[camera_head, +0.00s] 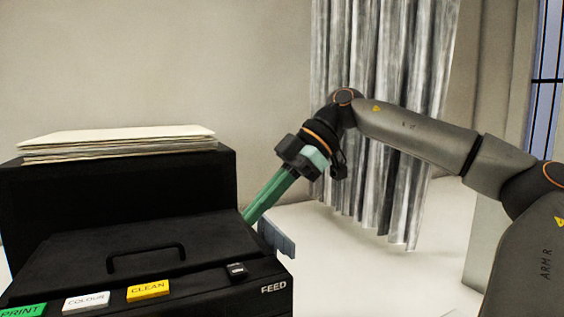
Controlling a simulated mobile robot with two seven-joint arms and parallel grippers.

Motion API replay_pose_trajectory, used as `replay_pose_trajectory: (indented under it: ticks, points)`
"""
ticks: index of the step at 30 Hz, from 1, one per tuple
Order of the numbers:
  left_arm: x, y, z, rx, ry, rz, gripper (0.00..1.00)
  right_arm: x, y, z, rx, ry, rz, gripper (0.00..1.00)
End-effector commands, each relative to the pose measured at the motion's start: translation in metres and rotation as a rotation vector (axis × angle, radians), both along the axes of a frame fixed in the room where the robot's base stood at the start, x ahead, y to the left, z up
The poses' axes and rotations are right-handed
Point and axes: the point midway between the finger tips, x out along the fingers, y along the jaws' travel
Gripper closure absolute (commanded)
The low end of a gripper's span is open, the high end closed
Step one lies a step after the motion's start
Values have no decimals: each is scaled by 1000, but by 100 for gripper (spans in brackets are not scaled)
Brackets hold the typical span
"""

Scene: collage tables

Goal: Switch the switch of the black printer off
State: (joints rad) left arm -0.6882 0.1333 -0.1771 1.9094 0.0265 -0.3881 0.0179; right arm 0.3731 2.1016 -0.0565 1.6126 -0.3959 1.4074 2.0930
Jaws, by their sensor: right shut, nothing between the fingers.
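The black printer (60,205) stands at the left on a pale table. Its front panel carries a small black switch-like part (237,270) beside the word FEED, and a row of coloured labels: green PRINT (22,311), white COLOUR (86,300) and yellow CLEAN (148,290). My right gripper (250,215) comes in from the right with its green fingers shut and empty. The fingers slant down to the printer's right edge, and their tips are at or just behind that edge; I cannot tell whether they touch it. My left gripper is not in view.
A stack of paper (118,143) lies on top of the printer. A blue-grey piece (279,241) shows at the printer's right side. The white table (335,255) right of it looks clear. A grey curtain (385,60) hangs behind my right arm.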

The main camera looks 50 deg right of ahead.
Motion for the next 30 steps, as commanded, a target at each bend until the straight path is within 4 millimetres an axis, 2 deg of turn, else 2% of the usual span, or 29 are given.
replay_pose_trajectory:
  ticks: [3, 10, 30]
  points:
    - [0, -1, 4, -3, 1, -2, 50, -6, -19, 20, 0, -1, -5, 100]
    - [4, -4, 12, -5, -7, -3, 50, -14, -39, 41, 0, 0, -1, 100]
    - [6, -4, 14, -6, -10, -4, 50, -16, -43, 44, 0, 1, 1, 100]
